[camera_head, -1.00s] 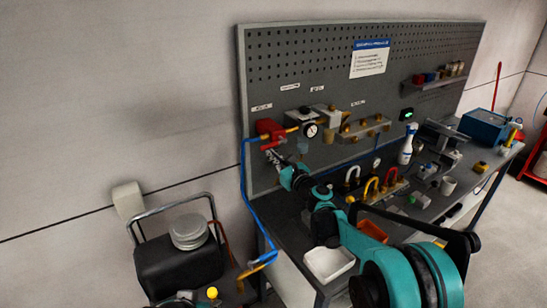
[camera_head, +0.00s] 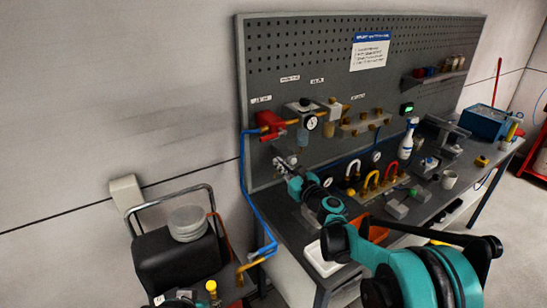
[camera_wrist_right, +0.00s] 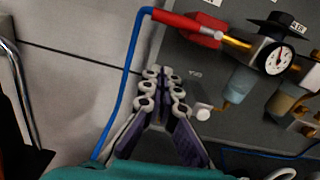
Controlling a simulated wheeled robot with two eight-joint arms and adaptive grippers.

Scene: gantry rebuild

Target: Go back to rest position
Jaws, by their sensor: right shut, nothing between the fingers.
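My right gripper (camera_head: 283,163) is in front of the grey pegboard panel, below the red fitting (camera_head: 270,124), and apart from it. In the right wrist view its fingers (camera_wrist_right: 162,75) are together with nothing between them. The red fitting (camera_wrist_right: 188,25) and the blue hose (camera_wrist_right: 128,80) show beyond the fingers there. My right arm (camera_head: 325,203) reaches over the bench from the lower right. My left gripper is not seen; only a teal piece, likely of my left arm, shows at the bottom edge of the head view.
The bench (camera_head: 290,222) carries a white tray (camera_head: 318,262), an orange bin (camera_head: 368,228), coloured hooks (camera_head: 370,181), a spray bottle (camera_head: 406,140) and a blue box (camera_head: 485,121). A pressure gauge (camera_head: 311,122) is on the panel. A black cart (camera_head: 175,262) stands at the left.

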